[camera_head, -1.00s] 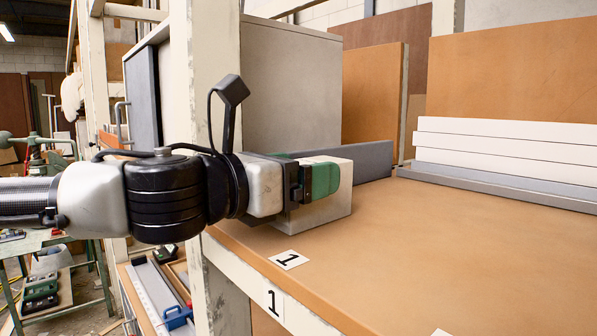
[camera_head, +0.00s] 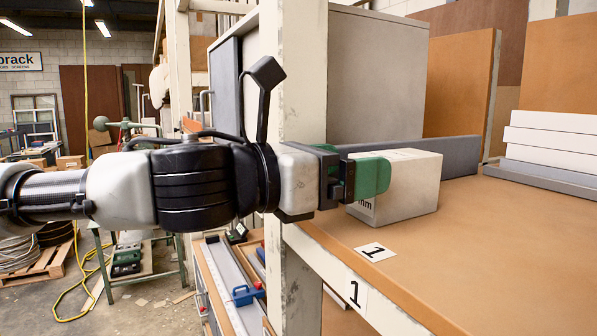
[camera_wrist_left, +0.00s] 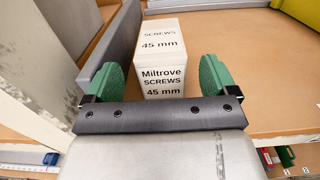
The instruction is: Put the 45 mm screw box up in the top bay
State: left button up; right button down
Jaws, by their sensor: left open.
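The 45 mm screw box (camera_head: 412,185) is a pale carton standing upright on the orange-brown shelf board (camera_head: 480,250), near its front left edge. My left gripper (camera_head: 368,178) comes in from the left at box height. It is open, and its green fingers (camera_wrist_left: 157,75) stand on either side of the box's near end, with a gap on each side in the wrist view. My right gripper is not in view.
A white post (camera_head: 290,80) stands just behind my left wrist. A low grey panel (camera_head: 460,155) runs behind the box. White and grey boards (camera_head: 550,145) are stacked farther back. A "1" label (camera_head: 375,251) lies at the shelf's front edge.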

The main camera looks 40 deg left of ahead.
pick_arm(q)
jog(key=v, duration=0.6)
jog(key=shift+w, duration=0.15)
dwell(0.4)
